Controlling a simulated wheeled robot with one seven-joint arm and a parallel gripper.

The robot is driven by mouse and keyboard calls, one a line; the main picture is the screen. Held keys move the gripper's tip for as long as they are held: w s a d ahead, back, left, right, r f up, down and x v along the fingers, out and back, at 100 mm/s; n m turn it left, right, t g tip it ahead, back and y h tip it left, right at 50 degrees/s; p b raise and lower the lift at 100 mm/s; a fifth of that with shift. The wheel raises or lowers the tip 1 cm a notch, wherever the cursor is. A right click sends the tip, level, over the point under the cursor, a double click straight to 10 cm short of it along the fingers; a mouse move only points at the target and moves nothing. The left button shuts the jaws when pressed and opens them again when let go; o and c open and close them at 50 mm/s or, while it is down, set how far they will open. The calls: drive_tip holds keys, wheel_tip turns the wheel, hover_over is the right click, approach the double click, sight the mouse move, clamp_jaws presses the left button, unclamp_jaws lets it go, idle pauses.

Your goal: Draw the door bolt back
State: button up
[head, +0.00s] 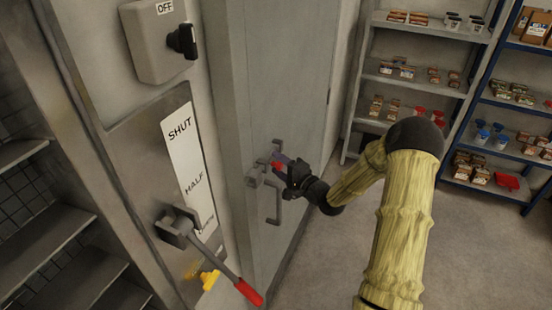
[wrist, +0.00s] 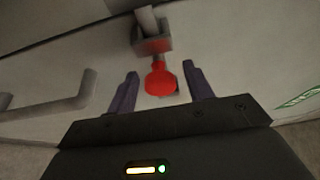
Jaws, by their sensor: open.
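The door bolt shows in the head view on the grey door (head: 287,80), with a grey bracket (head: 254,178) and a red knob (head: 278,167). In the wrist view the red knob (wrist: 160,78) lies between the two purple fingers, with a grey block and rod behind it. My gripper (head: 282,166) is at the bolt. In the wrist view my gripper (wrist: 159,88) is open, one finger on each side of the knob with gaps, not clamped on it. The bolt's far end is partly hidden by my gripper in the head view.
A grey door handle (head: 273,205) is just below the bolt. On the left wall are a lever with a red grip (head: 249,292), a SHUT/HALF plate (head: 188,165), a yellow part (head: 210,280) and an OFF switch box (head: 158,45). Stocked shelves (head: 415,85) stand behind; the floor is clear.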

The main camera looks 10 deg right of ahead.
drive_tip(key=shift+x, duration=0.9)
